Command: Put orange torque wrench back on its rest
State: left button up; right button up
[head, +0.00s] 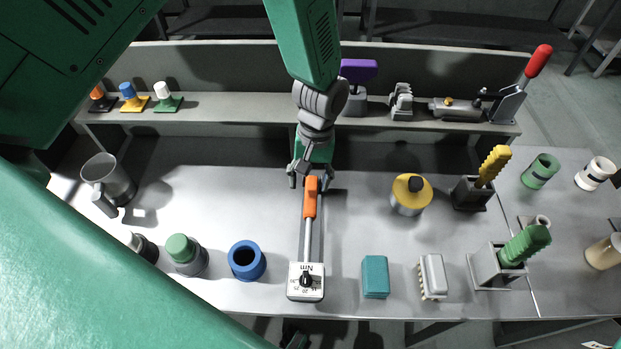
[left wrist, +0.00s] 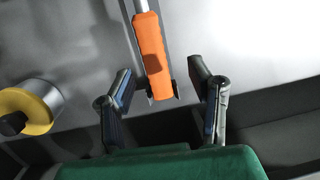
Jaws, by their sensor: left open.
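The orange torque wrench (head: 310,200) lies lengthwise on the bench, its orange handle at the far end and its grey shaft running toward me. The shaft reaches a white block (head: 293,292) marked "Nm" with a black knob. A long narrow grey support (head: 319,225) runs beneath the wrench; dark upright bits flank the handle's end in the left wrist view. I cannot tell whether the wrench is fully seated. My left gripper (head: 312,181) is open at the handle's far end. In the left wrist view the handle (left wrist: 151,45) lies between the spread fingers, with gaps either side. My right gripper is not seen.
A yellow-topped cylinder (head: 407,205) stands to the right. A raised back shelf (head: 230,107) carries more items. Bare bench lies either side of the wrench.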

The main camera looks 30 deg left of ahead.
pick_arm(q)
jog(key=shift+r+p, duration=0.5)
jog(key=shift+r, duration=0.15)
notch_tip(320, 180, up, 12)
jog(key=w, duration=0.2)
jog(key=shift+w+f, duration=0.15)
jog(key=shift+d, duration=0.1)
jog(key=shift+f, duration=0.1)
